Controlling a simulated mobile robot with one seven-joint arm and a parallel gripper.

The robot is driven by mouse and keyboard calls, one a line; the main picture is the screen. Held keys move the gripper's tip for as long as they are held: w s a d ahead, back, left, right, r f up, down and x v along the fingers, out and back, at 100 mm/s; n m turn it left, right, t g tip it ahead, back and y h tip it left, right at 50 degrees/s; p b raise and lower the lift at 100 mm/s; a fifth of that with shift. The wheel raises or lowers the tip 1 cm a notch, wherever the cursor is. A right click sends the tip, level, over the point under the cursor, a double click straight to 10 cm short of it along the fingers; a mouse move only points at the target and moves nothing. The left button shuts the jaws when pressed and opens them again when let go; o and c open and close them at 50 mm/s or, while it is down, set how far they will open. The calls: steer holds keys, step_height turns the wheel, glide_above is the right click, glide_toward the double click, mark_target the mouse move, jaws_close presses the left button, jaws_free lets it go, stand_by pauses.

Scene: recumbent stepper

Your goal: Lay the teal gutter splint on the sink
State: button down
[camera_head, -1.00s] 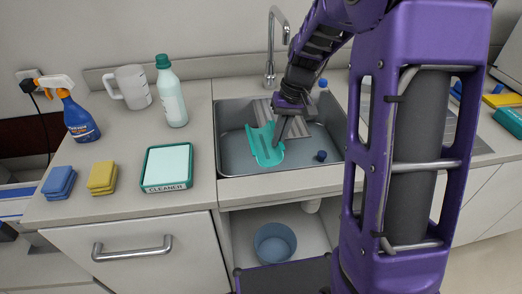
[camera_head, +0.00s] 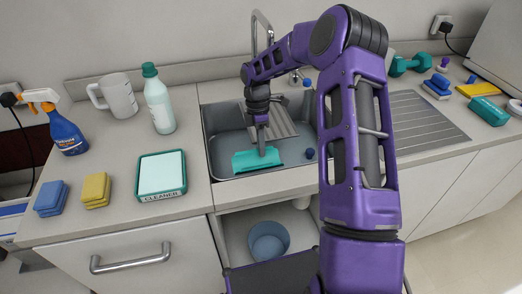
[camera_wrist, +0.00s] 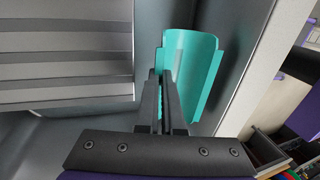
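The teal gutter splint (camera_head: 258,162) is inside the sink (camera_head: 228,141), close to its front wall, lying crosswise in the head view. In the wrist view the splint (camera_wrist: 198,62) is a curved open trough beside the metal sink wall. My gripper (camera_head: 262,152) points down into the sink. Its fingers (camera_wrist: 167,78) are close together, with the splint's edge between them. Whether the splint's underside touches the sink floor cannot be told.
A grey ridged panel (camera_head: 272,120) is in the sink behind the splint. A small dark blue object (camera_head: 309,153) is at right. The faucet (camera_head: 262,33) rises behind. A framed cleaner tray (camera_head: 161,175), a bottle (camera_head: 159,100) and sponges (camera_head: 96,189) stand left on the counter.

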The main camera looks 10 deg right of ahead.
steer(key=shift+x, duration=0.8)
steer(key=shift+w, duration=0.1)
